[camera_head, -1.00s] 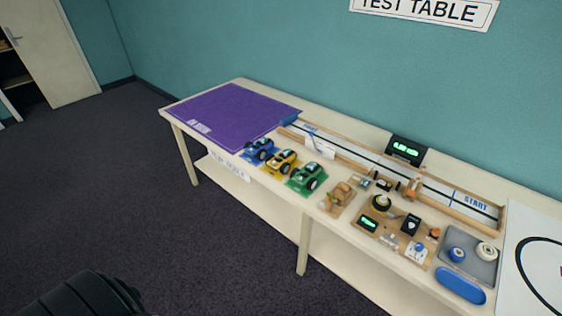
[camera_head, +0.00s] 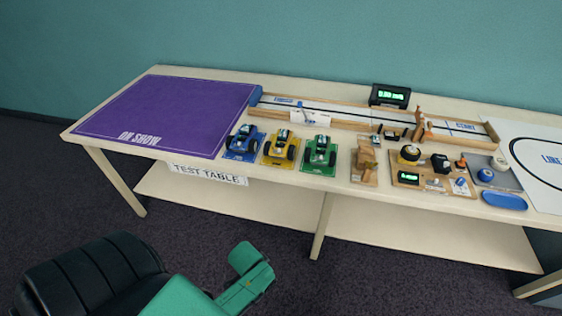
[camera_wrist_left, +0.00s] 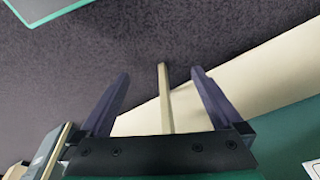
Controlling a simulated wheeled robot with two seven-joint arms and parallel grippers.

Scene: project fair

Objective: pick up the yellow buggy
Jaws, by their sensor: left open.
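The yellow buggy (camera_head: 281,144) stands on a yellow mat near the front edge of the test table (camera_head: 225,162) in the head view, between a blue buggy (camera_head: 243,138) and a green buggy (camera_head: 319,151). My left gripper (camera_wrist_left: 158,74) shows in the left wrist view with its two dark fingers apart and nothing between them. Beyond the fingers are dark carpet, a pale table leg and a pale shelf surface. The yellow buggy cannot be made out in that view. My right gripper is not in view.
A purple mat (camera_head: 165,115) marked ON SHOW lies bare at the table's left. A wooden track (camera_head: 350,122) runs behind the buggies. A wooden model (camera_head: 365,160), an electronics board (camera_head: 425,182) and a blue dish (camera_head: 504,200) stand to the right.

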